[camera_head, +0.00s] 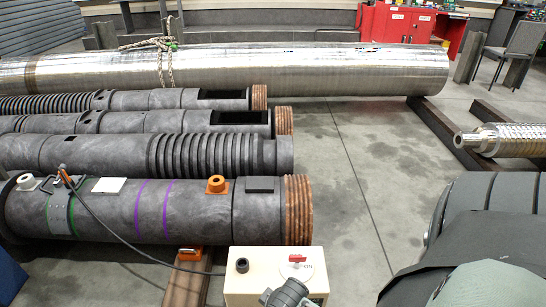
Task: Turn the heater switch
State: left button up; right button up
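The heater box (240,285) is a cream box at the bottom centre, partly cut off by the lower edge. On its top is a red switch (297,258) on a round white plate with small lettering I cannot read. A black round knob or socket (242,265) sits on the left of the same top. A grey rounded part (287,295) shows in front of the box at the bottom edge; I cannot tell what it belongs to.
A dark barrel (105,212) with a copper-coloured ribbed end lies left of the box. A black cable (108,228) runs from the barrel towards the box. More barrels and a long metal cylinder (300,70) lie behind. Large dark shapes fill the lower right. Floor is clear between.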

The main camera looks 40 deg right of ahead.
aim_at(297, 259)
jog(key=k+z, duration=0.15)
jog(key=z, duration=1.35)
jog(key=k+j+z, duration=0.15)
jog(key=z, duration=0.2)
jog(key=k+j+z, duration=0.1)
jog(key=z, duration=0.25)
jog(key=k+z, duration=0.2)
jog(key=z, duration=0.15)
